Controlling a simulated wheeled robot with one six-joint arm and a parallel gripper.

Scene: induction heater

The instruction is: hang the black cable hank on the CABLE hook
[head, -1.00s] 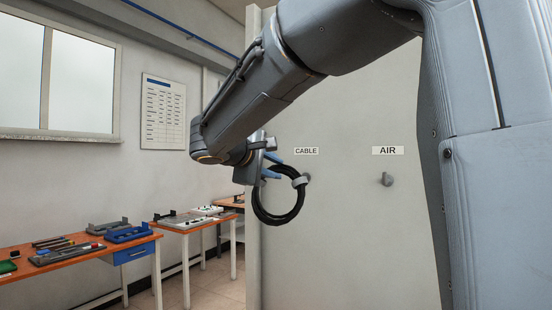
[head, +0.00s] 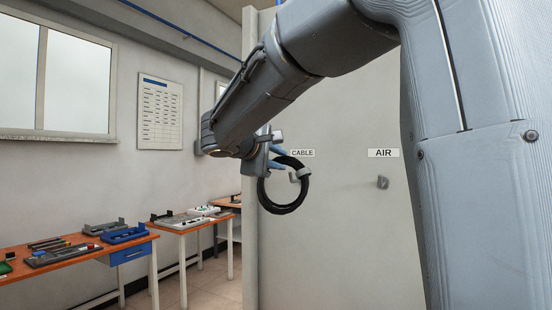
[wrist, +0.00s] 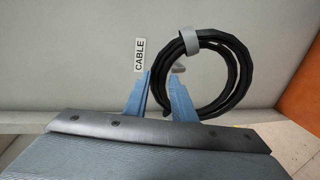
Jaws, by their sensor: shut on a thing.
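The black cable hank (head: 263,200) is a coiled ring with a grey strap (head: 305,174). My gripper (head: 281,160) is shut on the hank near its top left, and the hank hangs from the blue fingers. The CABLE hook (head: 293,177) on the wall panel shows through the ring's opening, below the CABLE label (head: 303,153). I cannot tell whether the hook passes through the ring or lies behind it. In the wrist view the hank (wrist: 236,78) is beyond the fingers (wrist: 160,82), right of the CABLE label (wrist: 140,55). A small part of the hook (wrist: 179,68) shows inside it.
The AIR hook (head: 382,183) sits empty under the AIR label (head: 383,153), to the right. The pale panel (head: 340,250) is otherwise bare. Tables (head: 80,251) with trays and tools stand at the left, beyond the panel's edge.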

